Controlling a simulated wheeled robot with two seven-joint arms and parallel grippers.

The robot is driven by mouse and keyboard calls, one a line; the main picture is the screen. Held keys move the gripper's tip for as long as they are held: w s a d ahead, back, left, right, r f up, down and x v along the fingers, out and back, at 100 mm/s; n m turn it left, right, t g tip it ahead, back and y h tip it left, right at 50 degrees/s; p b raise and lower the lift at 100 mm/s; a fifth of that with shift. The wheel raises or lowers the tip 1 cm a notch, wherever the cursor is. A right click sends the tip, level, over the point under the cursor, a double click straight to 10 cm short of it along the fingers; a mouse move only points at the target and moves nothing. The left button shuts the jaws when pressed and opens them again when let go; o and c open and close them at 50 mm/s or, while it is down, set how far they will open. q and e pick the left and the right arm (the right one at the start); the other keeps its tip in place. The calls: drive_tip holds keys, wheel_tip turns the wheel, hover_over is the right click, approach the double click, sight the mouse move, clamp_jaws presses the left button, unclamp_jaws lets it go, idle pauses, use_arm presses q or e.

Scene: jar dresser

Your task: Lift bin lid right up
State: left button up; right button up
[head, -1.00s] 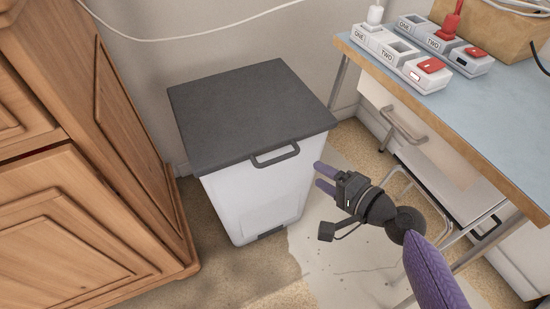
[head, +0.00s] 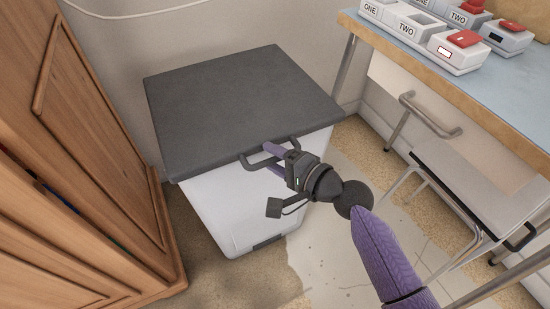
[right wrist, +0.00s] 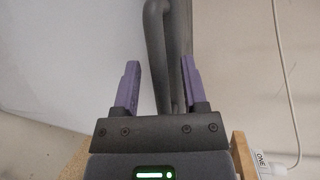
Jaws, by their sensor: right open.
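The bin (head: 245,210) is white with a flat dark grey lid (head: 240,105), which lies closed on top. A dark handle (head: 248,162) sticks out from the lid's front edge. My right gripper (head: 272,158) is at the right part of this handle, its purple fingers pointing to the lid. In the right wrist view the handle (right wrist: 157,60) runs between the two open fingers of the gripper (right wrist: 160,85), nearer the right finger. I cannot tell whether a finger touches it. My left gripper is in neither view.
A wooden dresser (head: 70,150) stands close on the left of the bin. The floor before the bin is clear.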

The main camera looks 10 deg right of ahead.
drive_tip(key=shift+c, duration=0.2)
clamp_jaws()
idle(1.0)
drive_tip(key=shift+r, duration=0.1)
